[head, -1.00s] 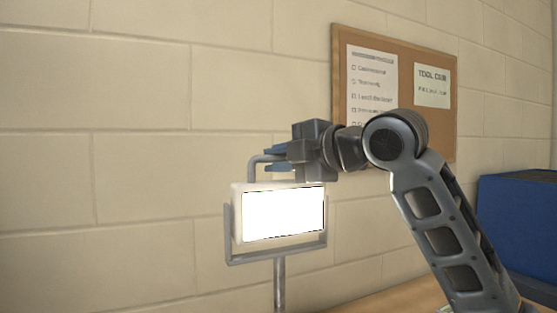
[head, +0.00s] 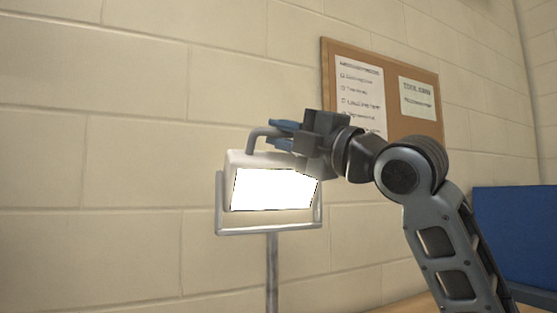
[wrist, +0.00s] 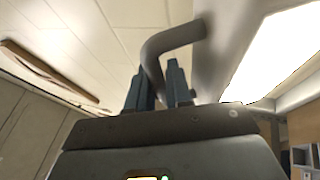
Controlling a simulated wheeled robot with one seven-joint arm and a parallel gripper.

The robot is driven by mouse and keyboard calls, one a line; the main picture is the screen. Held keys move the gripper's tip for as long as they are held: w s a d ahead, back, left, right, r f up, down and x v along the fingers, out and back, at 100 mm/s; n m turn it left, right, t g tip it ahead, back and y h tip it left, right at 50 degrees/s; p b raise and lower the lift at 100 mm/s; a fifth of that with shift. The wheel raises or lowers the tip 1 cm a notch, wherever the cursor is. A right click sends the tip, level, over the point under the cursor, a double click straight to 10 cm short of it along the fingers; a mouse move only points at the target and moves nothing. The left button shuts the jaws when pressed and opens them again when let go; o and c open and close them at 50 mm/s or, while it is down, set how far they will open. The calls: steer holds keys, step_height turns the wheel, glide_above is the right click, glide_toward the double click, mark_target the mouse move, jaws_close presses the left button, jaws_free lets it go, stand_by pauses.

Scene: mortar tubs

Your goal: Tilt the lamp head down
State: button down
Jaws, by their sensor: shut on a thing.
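The lamp head (head: 272,188) has a bright lit panel in a pale housing and hangs in a grey U-shaped bracket on a thin stand (head: 272,270). Its face leans downward, and the top of the housing shows. A grey bent handle (head: 257,140) rises from the top. My gripper (head: 284,134) is shut on this handle, with its blue fingers above the housing. In the wrist view the handle (wrist: 172,42) passes by the fingers (wrist: 160,88), and the lit panel (wrist: 275,55) is at the right. The exact finger contact is partly hidden.
A block wall stands behind the lamp. A cork board (head: 398,120) with two papers hangs on it. A blue box (head: 515,232) is at the right. The space left of the lamp is clear.

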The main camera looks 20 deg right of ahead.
steer(key=shift+s+f+b, duration=0.6)
steer(key=shift+s+b, duration=0.1)
steer(key=shift+b, duration=0.1)
steer(key=shift+s, duration=0.1)
steer(key=c, duration=1.1)
jaws_free()
steer(key=shift+f, duration=0.15)
